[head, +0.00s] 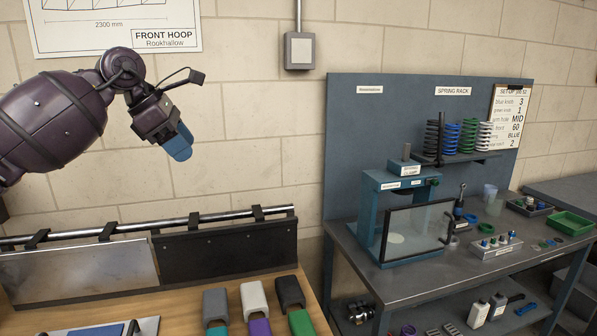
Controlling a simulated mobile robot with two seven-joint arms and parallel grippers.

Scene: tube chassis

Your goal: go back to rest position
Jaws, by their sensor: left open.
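My left gripper (178,143) hangs in the air at the upper left of the head view, in front of the block wall. Its blue fingertips point down and to the right. The fingers overlap from this angle, and no object shows between them. It is well above the wooden bench (180,310) and touches nothing. My left arm comes in from the left edge. My right gripper is not in this view.
A metal bench (400,285) at the right holds a blue-framed press (372,220) with a clear door. A spring rack (462,158) stands behind it. Several coloured blocks (254,299) lie on the wooden bench. A rail (150,228) runs along its back. Air around the gripper is clear.

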